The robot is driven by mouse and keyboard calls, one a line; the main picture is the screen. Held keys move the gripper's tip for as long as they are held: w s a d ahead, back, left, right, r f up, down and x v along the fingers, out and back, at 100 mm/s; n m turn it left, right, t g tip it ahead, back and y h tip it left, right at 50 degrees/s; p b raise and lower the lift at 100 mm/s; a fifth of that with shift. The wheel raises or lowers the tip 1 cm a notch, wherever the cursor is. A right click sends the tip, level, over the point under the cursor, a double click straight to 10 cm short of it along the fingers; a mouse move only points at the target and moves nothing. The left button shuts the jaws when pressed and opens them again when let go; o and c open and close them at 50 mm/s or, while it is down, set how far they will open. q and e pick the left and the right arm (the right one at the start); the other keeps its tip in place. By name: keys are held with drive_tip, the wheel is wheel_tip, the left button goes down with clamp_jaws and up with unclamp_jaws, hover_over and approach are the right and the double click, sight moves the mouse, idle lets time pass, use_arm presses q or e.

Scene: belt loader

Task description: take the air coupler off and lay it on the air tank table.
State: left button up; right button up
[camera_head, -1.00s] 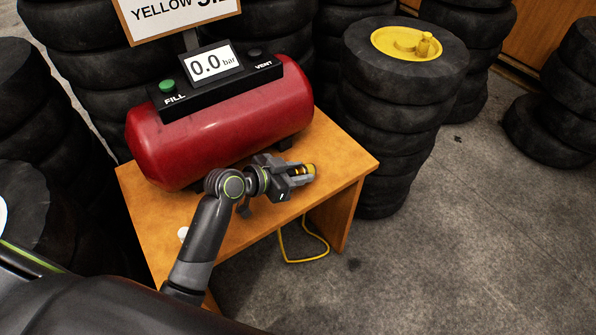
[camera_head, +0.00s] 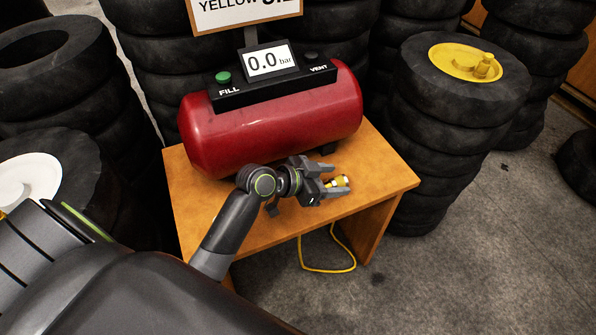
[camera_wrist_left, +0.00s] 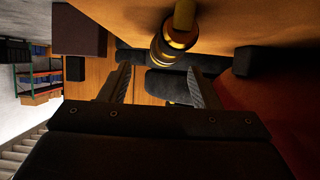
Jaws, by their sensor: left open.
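The air coupler (camera_head: 340,182) is small, with yellow and dark bands. It is at the right part of the air tank table (camera_head: 215,225), in front of the red tank; whether it rests on the top is hard to tell. My left gripper (camera_head: 335,180) is open, its fingers on either side of the coupler in the head view. In the left wrist view the coupler (camera_wrist_left: 172,48) appears just beyond the open fingertips (camera_wrist_left: 158,72), with a yellow hose (camera_wrist_left: 184,14) running from it. My right gripper is not in view.
The red air tank (camera_head: 270,120) with a 0.0 bar display (camera_head: 270,60) fills the table's back. Tyre stacks (camera_head: 440,130) stand behind and right. A yellow hose (camera_head: 328,270) loops below the table. The table's right corner is bare.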

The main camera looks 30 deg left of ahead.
use_arm(q)
drive_tip(key=p+v, duration=0.2)
drive_tip(key=v, duration=1.3)
drive_tip(key=shift+s, duration=0.25)
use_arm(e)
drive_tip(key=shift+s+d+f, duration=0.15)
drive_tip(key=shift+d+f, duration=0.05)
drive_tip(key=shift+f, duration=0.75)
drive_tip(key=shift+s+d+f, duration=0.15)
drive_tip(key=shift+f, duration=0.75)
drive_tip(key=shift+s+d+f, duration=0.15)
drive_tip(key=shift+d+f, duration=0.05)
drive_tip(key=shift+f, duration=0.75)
use_arm(q)
drive_tip(key=shift+a, duration=0.15)
